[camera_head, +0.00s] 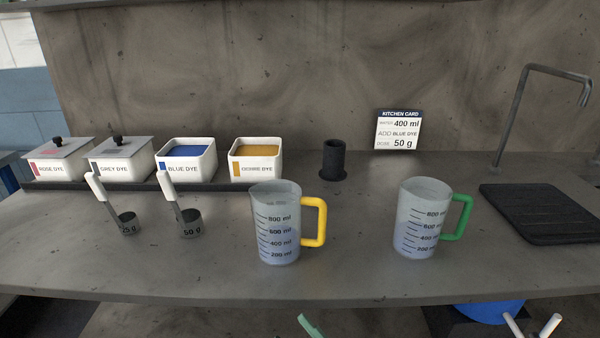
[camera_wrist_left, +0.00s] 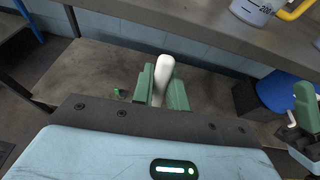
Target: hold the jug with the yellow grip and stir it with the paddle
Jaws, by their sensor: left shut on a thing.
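The jug with the yellow grip (camera_head: 278,228) stands upright on the counter, with a bluish liquid inside and its grip to the right. Part of it shows at the top right of the left wrist view (camera_wrist_left: 252,9). My left gripper (camera_wrist_left: 161,88) is shut on a white handle (camera_wrist_left: 163,68), below the counter's front edge and apart from the jug. The rest of that handle is hidden, so I cannot tell whether it is the paddle. A green fingertip (camera_head: 309,327) shows at the bottom of the head view. Another green-fingered gripper (camera_wrist_left: 306,118), likely my right, is cut off at the wrist view's right edge.
A jug with a green grip (camera_head: 424,222) stands to the right. Two scoops (camera_head: 128,222) (camera_head: 189,222) stand left, before dye boxes (camera_head: 185,168). A dark holder (camera_head: 333,160) and card (camera_head: 398,130) are behind. A blue bin (camera_head: 488,312) is below the counter.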

